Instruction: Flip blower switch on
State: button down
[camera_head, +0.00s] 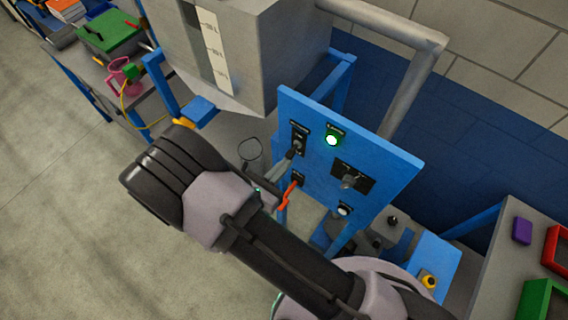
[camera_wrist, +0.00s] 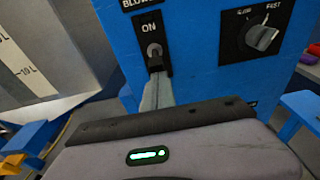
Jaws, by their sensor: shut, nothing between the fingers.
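The blower switch (camera_head: 299,141) sits on a black plate at the upper left of the blue panel (camera_head: 386,153). In the wrist view the switch (camera_wrist: 154,51) shows as a small grey toggle under the word ON, with part of a BLOWER label above. My gripper (camera_head: 291,154) is shut and empty, its grey tip at the lower part of the switch plate. In the wrist view my gripper (camera_wrist: 157,82) is just below the toggle; I cannot tell if they touch. The lower part of the switch plate is hidden behind the fingers, and which way the toggle points is unclear.
A red lever (camera_head: 287,194) is close below my gripper. A grey tank (camera_head: 277,60) stands behind the panel at upper left.

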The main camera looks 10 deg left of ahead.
notch_tip(320, 180, up, 3)
jog(key=g+p, duration=0.2)
jog(key=p, duration=0.1)
jog(key=shift+s+r+g+y, duration=0.1)
jog(key=shift+s+g+y, duration=0.05)
jog(key=shift+g+y, duration=0.25)
jog(key=shift+a+r+p, duration=0.25)
jog(key=shift+r+p, duration=0.05)
jog(key=shift+r, duration=0.05)
jog(key=b, duration=0.4)
send_near(288, 157)
jog(key=shift+s+a+f, duration=0.2)
jog(key=shift+s+f, duration=0.2)
jog(key=shift+s, duration=0.1)
jog(key=shift+s+a+f, duration=0.2)
jog(key=shift+s+f, duration=0.2)
jog(key=shift+s, duration=0.15)
